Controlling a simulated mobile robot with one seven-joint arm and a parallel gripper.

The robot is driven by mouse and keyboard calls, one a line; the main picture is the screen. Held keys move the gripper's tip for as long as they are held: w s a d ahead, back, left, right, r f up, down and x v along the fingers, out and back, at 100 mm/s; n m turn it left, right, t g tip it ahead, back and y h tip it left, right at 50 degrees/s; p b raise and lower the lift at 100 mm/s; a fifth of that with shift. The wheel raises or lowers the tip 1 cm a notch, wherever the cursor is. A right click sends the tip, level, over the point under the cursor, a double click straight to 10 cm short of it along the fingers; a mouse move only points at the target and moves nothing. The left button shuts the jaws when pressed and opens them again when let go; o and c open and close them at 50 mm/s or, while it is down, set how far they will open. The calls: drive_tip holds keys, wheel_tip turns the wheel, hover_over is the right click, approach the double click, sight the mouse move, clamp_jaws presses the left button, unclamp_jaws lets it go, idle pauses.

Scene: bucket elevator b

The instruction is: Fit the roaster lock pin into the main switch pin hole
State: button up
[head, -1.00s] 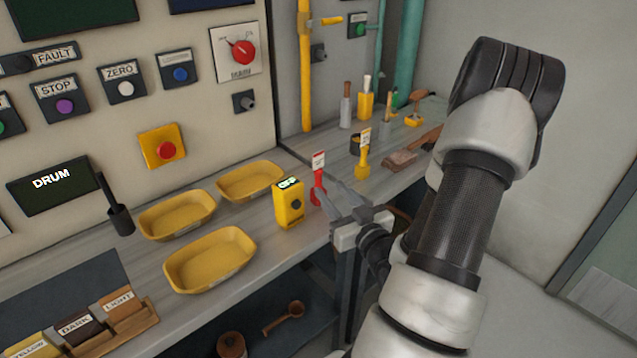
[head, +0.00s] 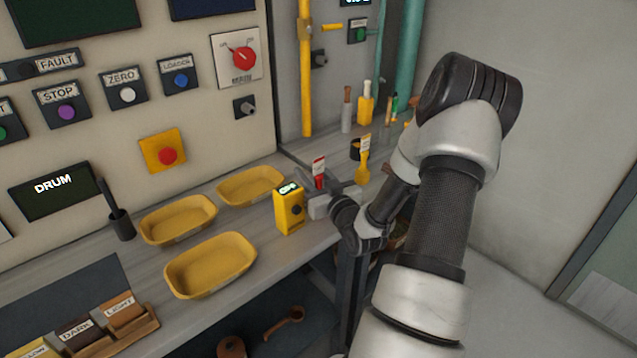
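A red pin with a white tag (head: 319,168) stands upright on the counter. It looks like the roaster lock pin, but its tag is too small to read. My gripper (head: 317,184) is low at the red pin, with a finger on each side of it. The fingers look spread, and I cannot make out contact. The lower part of the pin is hidden by the gripper. The main switch (head: 238,57) is a white plate with a red knob on the panel. A small dark fitting with a grey stub (head: 245,107) sits below it. I cannot make out the pin hole.
A yellow device with a lit display (head: 289,208) stands just left of my gripper. A yellow tagged pin (head: 363,165) stands to its right. Yellow trays (head: 210,265) fill the counter at left. A yellow pipe (head: 306,80) rises behind.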

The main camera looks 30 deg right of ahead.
clamp_jaws()
drive_tip(key=shift+r, duration=0.1)
